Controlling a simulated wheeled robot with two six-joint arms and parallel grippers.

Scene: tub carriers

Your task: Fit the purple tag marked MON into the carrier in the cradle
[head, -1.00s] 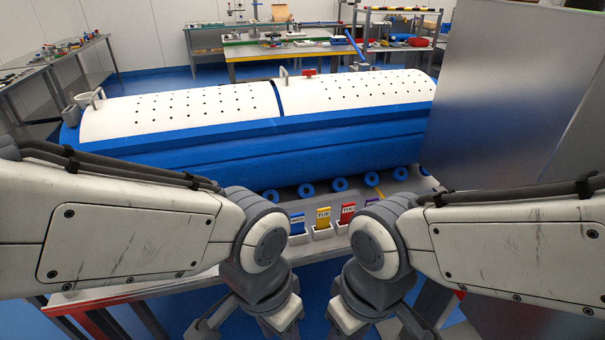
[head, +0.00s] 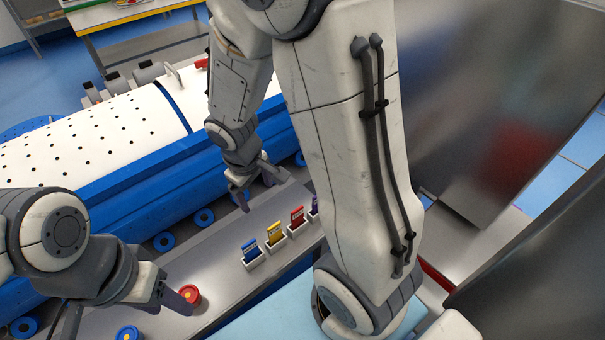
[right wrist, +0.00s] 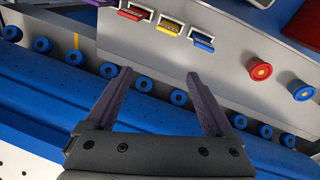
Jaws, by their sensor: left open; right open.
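The purple tag (head: 315,206) stands at the right end of a row of tags in small white holders. My right arm partly covers it in the head view, and its lettering cannot be read. In the right wrist view only a sliver of purple shows at the top edge. My right gripper (head: 264,190) is open and empty above the bench, behind the tag row; its spread fingers also show in the right wrist view (right wrist: 160,90). My left gripper (head: 125,314) is open at the lower left, by the round buttons. I cannot make out a carrier in a cradle.
Blue (head: 250,250), yellow (head: 274,235) and red (head: 297,217) tags stand beside the purple one. A red button (head: 188,294) and a blue button (head: 128,333) sit on the bench. A long blue tub with white perforated lids (head: 105,130) lies behind; metal panels (head: 480,100) stand right.

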